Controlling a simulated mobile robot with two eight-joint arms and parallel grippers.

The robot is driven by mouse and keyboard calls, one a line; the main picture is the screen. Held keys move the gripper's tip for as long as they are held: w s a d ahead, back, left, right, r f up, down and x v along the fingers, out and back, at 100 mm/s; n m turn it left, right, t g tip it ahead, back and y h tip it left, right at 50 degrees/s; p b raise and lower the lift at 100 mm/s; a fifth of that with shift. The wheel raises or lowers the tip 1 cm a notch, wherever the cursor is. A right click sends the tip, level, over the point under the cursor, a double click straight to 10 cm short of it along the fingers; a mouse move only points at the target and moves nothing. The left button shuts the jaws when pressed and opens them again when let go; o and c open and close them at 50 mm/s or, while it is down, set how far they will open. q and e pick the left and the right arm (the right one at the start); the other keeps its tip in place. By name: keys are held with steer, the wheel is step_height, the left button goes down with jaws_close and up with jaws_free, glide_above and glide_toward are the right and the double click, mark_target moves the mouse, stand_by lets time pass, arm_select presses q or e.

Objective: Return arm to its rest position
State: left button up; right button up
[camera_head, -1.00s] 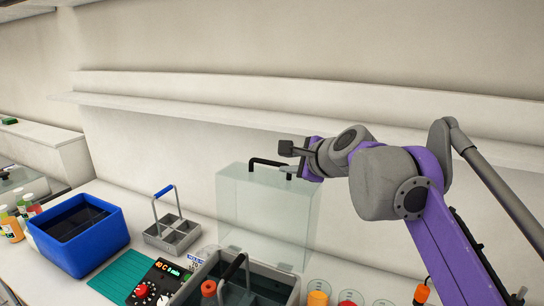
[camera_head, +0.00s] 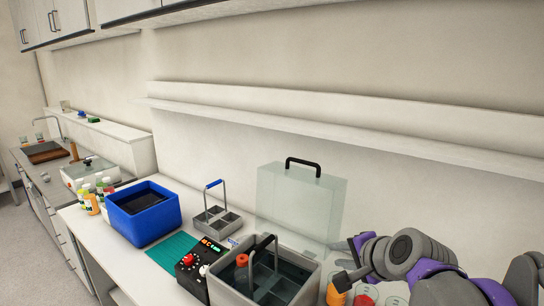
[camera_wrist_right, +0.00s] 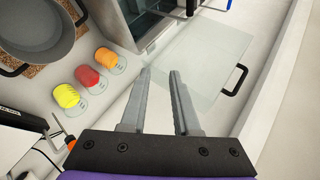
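My right arm comes in at the lower right of the head view, with its gripper (camera_head: 345,278) low beside the beakers. In the right wrist view, the right gripper (camera_wrist_right: 160,74) has its two grey fingers apart with nothing between them. The clear lid (camera_head: 290,205) with a black handle stands upright against the wall, and the gripper is apart from it. The lid also shows beyond the fingertips in the right wrist view (camera_wrist_right: 196,62). My left gripper is not in view.
A grey bath (camera_head: 230,293) with a rack inside and a control box (camera_head: 196,268) stand at the front. Behind are a small grey rack (camera_head: 212,221), a teal mat (camera_head: 170,249) and a blue bin (camera_head: 143,230). Beakers of coloured juice (camera_wrist_right: 88,77) and a pan (camera_wrist_right: 38,25) are near the right gripper.

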steer(key=s+d+f+n+g+h, duration=0.1)
steer(key=s+f+n, duration=0.3)
steer(key=s+f, duration=0.3)
steer(key=s+d+f+n+g+h, duration=0.1)
steer(key=s+f+n, duration=0.3)
steer(key=s+f, duration=0.3)
steer(key=s+d+f+n+g+h, duration=0.1)
steer(key=s+f+n+g, duration=0.1)
steer(key=s+f+n, duration=0.2)
steer(key=shift+s+d+f+n, duration=0.15)
steer(key=shift+s+f, duration=0.35)
steer(key=shift+f, duration=0.95)
steer(key=shift+s+a+f+n, duration=0.1)
steer(key=shift+s+f, duration=0.4)
steer(key=shift+f, duration=1)
steer(key=shift+s+d+f+n, duration=0.15)
steer(key=shift+s+f, duration=0.35)
steer(key=shift+f, duration=0.95)
steer(key=shift+r, duration=0.1)
